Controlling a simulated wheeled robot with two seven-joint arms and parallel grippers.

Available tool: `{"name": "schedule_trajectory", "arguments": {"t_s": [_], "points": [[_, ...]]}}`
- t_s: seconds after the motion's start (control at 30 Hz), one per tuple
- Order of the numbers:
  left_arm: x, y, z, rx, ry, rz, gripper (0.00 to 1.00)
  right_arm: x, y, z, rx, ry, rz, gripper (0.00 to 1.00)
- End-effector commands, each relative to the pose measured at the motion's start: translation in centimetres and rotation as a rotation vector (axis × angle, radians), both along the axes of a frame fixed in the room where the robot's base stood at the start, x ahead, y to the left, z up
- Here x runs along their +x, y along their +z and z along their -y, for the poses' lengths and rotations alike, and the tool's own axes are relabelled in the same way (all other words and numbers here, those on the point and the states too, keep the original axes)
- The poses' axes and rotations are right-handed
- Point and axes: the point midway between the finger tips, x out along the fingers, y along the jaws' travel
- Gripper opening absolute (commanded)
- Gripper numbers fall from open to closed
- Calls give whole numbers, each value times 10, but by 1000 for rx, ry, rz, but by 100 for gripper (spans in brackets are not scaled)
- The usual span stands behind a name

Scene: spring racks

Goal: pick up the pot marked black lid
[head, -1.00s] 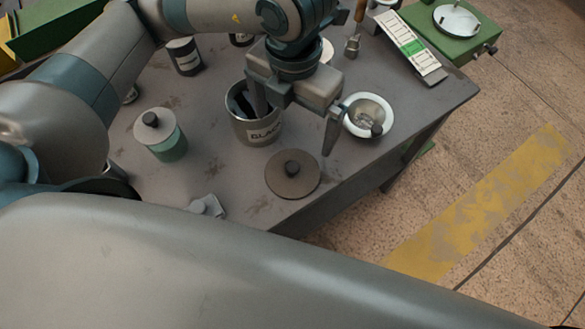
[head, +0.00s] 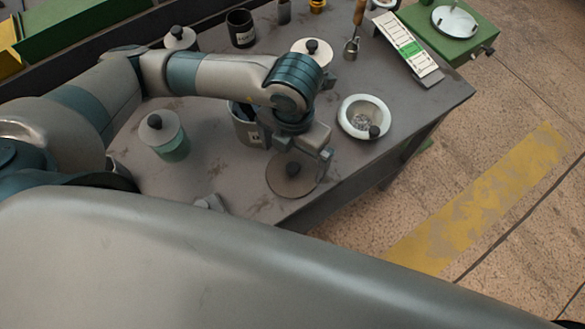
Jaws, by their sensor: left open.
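The pot marked black (head: 246,130) is an open grey metal pot with a pale label, standing on the table; my left arm hides part of it. A flat brown-grey round lid (head: 279,186) with a dark knob lies on the table just in front of the pot. My left gripper (head: 302,166) is open and points down over the lid, near its knob. It hides the lid's far part, and I cannot tell whether the fingers touch the knob. My right gripper is not in view.
A green pot with a pale lid (head: 165,137) stands to the left. Other lidded pots (head: 180,38), a dark jar (head: 241,29) and a wooden-handled tool (head: 354,38) are behind. The table's front right edge is near the lid.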

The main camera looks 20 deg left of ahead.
Motion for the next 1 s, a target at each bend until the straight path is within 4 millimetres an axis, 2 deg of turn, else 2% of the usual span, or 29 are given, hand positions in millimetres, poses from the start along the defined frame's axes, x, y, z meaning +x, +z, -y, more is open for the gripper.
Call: {"name": "schedule_trajectory", "arguments": {"t_s": [0.47, 0.7, 0.83, 1.0], "points": [[0, -5, 0, 1, 2, -1, 100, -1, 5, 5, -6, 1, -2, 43], [-1, -29, 1, 2, 3, -2, 100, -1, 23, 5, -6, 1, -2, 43], [-1, -45, 1, 2, 3, -2, 100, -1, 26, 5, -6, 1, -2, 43], [0, -54, 1, 0, 1, 1, 100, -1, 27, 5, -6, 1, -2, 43]]}}
